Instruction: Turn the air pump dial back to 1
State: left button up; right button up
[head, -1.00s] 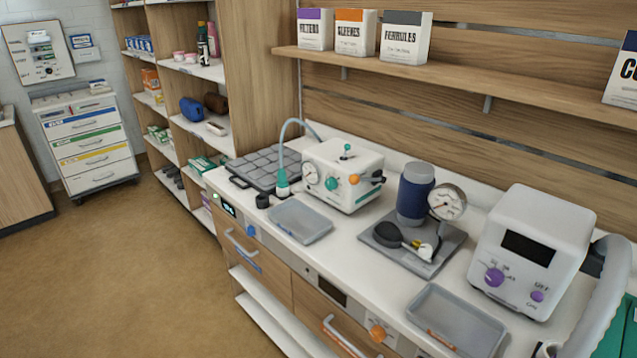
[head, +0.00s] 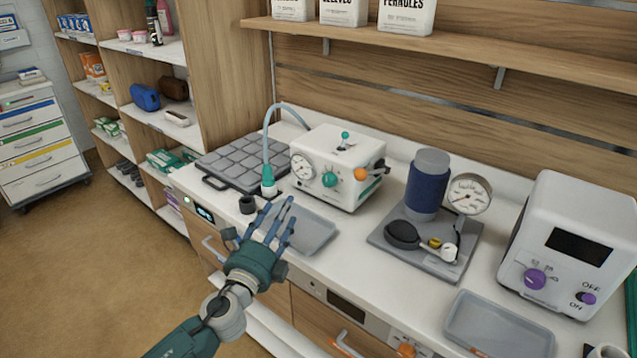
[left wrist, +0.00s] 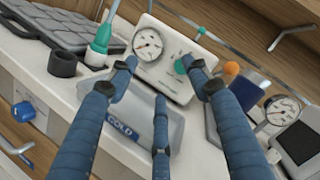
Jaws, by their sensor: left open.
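A white box with a round gauge (head: 302,166) stands on the counter, and I take it to be the air pump (head: 362,145). A teal dial (head: 330,179) is on its front; the number it points to is too small to read. My left gripper (head: 274,222) is open and empty, over the counter's front edge, below and left of the dial and apart from it. In the left wrist view, the gripper's fingers (left wrist: 165,78) spread toward the box, and the right finger partly covers the teal dial (left wrist: 180,67). My right gripper is not in view.
A grey tray (head: 318,236) lies in front of the box. A teal hose connector (head: 268,182) and a black cup (head: 247,205) stand left of it. An orange knob (head: 361,174) sits beside the dial. A blue cylinder (head: 427,185) with a gauge stands to the right.

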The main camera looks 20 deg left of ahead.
aim_at(327, 183)
pick_arm(q)
jog(key=w+d+m+h, duration=0.2)
jog(key=w+m, duration=0.2)
jog(key=w, duration=0.1)
jog(key=w+d+m+g+h+b, duration=0.1)
jog(key=w+d+m+h, duration=0.1)
jog(key=w+m, duration=0.3)
jog(key=w+d+m+g+h, duration=0.1)
jog(key=w+d+m+h, duration=0.1)
jog(key=w+m, duration=0.3)
jog(key=shift+f+h, duration=0.15)
jog(key=shift+h, duration=0.15)
jog(key=c, duration=1.2)
